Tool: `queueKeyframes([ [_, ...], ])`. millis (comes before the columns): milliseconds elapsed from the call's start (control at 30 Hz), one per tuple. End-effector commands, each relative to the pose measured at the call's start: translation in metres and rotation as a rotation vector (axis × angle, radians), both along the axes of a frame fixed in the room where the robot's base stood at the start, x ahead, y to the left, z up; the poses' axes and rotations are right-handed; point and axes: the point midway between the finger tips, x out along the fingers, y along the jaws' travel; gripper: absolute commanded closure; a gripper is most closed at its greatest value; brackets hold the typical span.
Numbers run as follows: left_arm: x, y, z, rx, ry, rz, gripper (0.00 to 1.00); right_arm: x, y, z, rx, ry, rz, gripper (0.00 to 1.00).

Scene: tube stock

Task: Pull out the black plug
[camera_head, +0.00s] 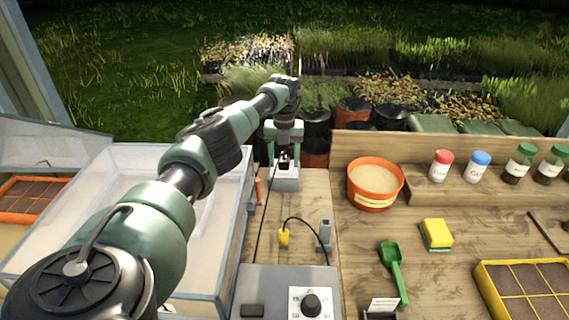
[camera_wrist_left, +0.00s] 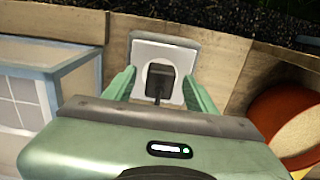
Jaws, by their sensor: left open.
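The black plug (camera_head: 284,160) sits in the light grey socket block (camera_head: 286,184) at the back of the bench. In the left wrist view the plug (camera_wrist_left: 160,77) is seated in the round recess of the socket (camera_wrist_left: 166,47), with its cord toward me. My left gripper (camera_head: 284,150) is open above the socket block. In the left wrist view its green fingers (camera_wrist_left: 160,88) stand on either side of the plug, with a visible gap on each side. The plug is partly hidden by the gripper in the head view. My right gripper is not in view.
A clear-walled box (camera_head: 130,160) stands left, and an orange pot (camera_head: 375,184) right of the socket. A black cable (camera_head: 262,215) runs forward to a grey control unit with a dial (camera_head: 311,303). A yellow plug-like piece (camera_head: 283,237) and a grey post (camera_head: 325,233) are in front.

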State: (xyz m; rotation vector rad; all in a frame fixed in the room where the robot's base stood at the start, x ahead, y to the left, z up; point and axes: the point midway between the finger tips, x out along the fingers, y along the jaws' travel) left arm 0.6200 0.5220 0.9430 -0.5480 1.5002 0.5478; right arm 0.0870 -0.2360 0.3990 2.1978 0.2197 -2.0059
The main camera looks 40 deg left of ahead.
Motion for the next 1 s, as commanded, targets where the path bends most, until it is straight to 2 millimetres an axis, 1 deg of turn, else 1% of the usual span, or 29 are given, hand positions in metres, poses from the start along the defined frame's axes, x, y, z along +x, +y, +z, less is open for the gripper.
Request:
queueKeyframes([
  [67,-0.0001,-0.0001,0.0008,0.0,0.0,0.0,0.44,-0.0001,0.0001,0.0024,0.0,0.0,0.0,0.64],
  [933,-0.0002,-0.0001,-0.0002,0.001,0.001,-0.001,0.44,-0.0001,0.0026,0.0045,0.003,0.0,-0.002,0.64],
  [967,-0.0002,-0.0001,-0.0002,0.001,0.001,-0.001,0.49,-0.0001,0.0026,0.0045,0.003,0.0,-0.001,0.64],
  [1000,-0.0002,-0.0001,-0.0002,0.001,0.001,0.0,0.6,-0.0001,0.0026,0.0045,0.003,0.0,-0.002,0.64],
])
